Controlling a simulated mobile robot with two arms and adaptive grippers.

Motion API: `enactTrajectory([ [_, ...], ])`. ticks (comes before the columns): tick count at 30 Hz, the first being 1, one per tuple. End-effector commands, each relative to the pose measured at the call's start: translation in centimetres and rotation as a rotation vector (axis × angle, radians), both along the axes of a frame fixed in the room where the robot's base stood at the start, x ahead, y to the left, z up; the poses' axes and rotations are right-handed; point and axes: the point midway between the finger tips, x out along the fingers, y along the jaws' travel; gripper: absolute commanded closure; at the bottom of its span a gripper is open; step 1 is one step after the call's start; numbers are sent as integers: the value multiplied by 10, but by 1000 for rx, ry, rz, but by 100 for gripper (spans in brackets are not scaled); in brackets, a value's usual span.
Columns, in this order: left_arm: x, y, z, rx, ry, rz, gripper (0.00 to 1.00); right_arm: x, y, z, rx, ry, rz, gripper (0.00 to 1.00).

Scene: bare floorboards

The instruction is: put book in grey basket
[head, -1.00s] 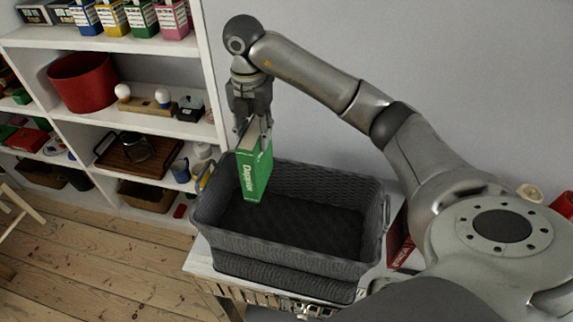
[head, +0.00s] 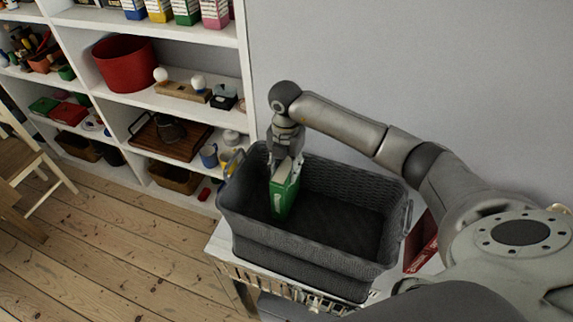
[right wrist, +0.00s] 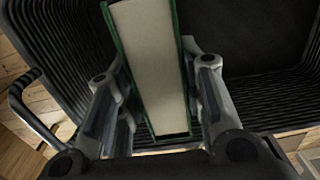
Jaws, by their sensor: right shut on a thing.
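A green book (head: 284,193) hangs upright inside the left part of the grey basket (head: 300,252). My right gripper (head: 285,160) is shut on its upper end, with the fingers at about the height of the basket's rim. In the right wrist view the book (right wrist: 150,65) shows its pale page edges between the two fingers of my right gripper (right wrist: 155,100). I cannot tell whether the book's lower end touches the basket floor. The rest of the basket floor that shows is bare. My left gripper is not in view.
The basket stands on a white table (head: 222,240). A dark red thing (head: 421,243) is at the basket's right side. White shelves (head: 200,108) with a red bucket (head: 124,63) and other items stand to the left. A chair (head: 30,165) is at the far left.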

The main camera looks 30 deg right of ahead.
Motion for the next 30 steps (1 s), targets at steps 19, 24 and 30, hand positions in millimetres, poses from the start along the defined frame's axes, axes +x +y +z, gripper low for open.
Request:
enactTrajectory([
  [19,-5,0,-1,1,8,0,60,0,-1,-6,-1,-1,-1,43],
  [24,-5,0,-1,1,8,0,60,0,-1,-6,-1,-1,-1,43],
  [30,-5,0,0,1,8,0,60,1,-1,-1,0,-3,0,43],
])
